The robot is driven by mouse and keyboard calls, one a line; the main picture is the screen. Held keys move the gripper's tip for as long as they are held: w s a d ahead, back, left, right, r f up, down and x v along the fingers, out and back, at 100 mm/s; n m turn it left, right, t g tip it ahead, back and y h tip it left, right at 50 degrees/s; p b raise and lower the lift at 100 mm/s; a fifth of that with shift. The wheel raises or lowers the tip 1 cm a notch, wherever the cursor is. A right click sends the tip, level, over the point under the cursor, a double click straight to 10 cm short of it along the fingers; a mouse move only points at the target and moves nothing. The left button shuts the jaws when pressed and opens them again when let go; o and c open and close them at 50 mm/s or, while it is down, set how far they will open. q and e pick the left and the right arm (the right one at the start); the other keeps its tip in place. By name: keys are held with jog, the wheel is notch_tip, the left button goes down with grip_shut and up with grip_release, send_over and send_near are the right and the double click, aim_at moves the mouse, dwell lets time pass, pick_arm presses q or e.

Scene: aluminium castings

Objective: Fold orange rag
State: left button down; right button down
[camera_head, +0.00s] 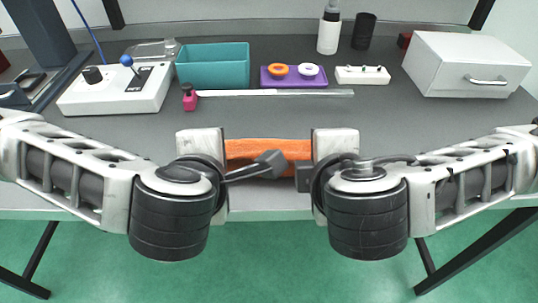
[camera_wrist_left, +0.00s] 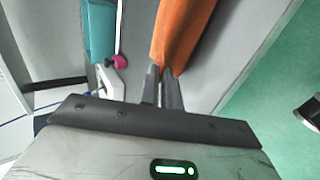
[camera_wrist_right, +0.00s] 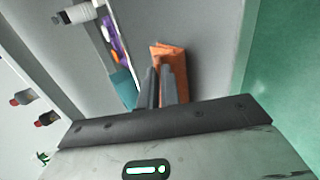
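The orange rag (camera_head: 268,148) spans the gap between my two grippers near the table's front edge, as a narrow band with a crease along it. My left gripper (camera_wrist_left: 161,70) has its fingers close together at one end of the rag (camera_wrist_left: 180,35), pinching it. My right gripper (camera_wrist_right: 159,68) has its fingers close together on the other end of the rag (camera_wrist_right: 174,55), part of which shows beside the right finger. I cannot tell whether the rag's middle touches the table.
Behind the rag stand a teal bin (camera_head: 213,66), a purple tray (camera_head: 292,82) with rings, a white control box (camera_head: 117,91) and a white drawer box (camera_head: 467,66).

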jog(key=shift+s+f, duration=0.1)
pick_arm(q)
jog(key=c, duration=1.3)
grip_release()
pick_arm(e)
jog(key=c, duration=1.3)
grip_release()
